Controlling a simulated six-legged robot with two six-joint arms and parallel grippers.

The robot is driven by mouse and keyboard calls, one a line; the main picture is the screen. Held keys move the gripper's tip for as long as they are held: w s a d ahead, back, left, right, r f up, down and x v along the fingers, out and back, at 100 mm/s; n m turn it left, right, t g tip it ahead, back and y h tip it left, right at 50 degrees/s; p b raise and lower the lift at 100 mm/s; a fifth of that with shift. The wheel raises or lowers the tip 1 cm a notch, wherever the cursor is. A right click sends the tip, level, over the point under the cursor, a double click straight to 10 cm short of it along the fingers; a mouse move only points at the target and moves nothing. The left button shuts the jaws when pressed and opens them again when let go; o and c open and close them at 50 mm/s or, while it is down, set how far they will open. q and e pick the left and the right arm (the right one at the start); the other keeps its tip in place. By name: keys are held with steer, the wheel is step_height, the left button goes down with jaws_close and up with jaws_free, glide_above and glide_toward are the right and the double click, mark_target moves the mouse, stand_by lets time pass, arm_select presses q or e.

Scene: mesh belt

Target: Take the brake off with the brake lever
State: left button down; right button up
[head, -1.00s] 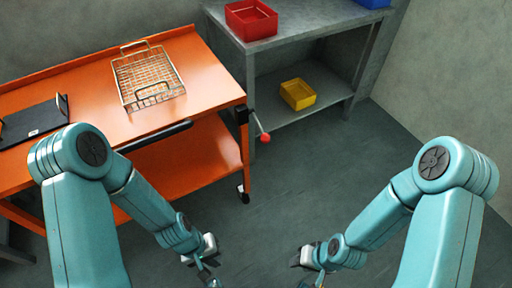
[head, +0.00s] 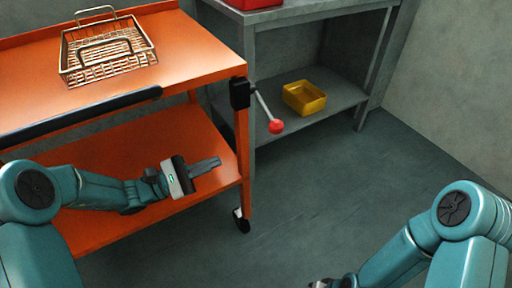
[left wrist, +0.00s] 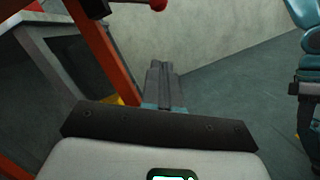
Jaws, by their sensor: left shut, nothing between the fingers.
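The brake lever (head: 264,108) is a thin metal rod with a red knob, set on a black block at the right corner post of the orange cart (head: 190,55). It slants down to the right. Its red knob also shows at the top of the left wrist view (left wrist: 158,4). My left gripper (head: 217,162) is shut and empty, in front of the cart in the picture, left of and below the knob and apart from it. My right gripper (head: 318,284) is at the bottom edge of the head view, mostly cut off, so its jaws cannot be judged.
A wire basket (head: 108,50) stands on the cart top, and a black handle bar (head: 80,118) runs along the cart's front edge. A grey shelf table (head: 310,12) behind holds a yellow bin (head: 304,98) on its lower shelf. The floor right of the cart is clear.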

arm_select(q)
steer(key=shift+w+a+r+t, duration=0.3)
steer(key=shift+a+r, duration=0.1)
steer(key=shift+r, duration=0.1)
steer(key=shift+s, duration=0.1)
steer(key=p, duration=0.1)
glide_toward(266, 110)
steer(key=d+f, duration=0.4)
steer(key=f, duration=0.1)
steer(key=d+r+p, duration=0.2)
steer(key=shift+w+d+r, duration=0.3)
steer(key=shift+w, duration=0.05)
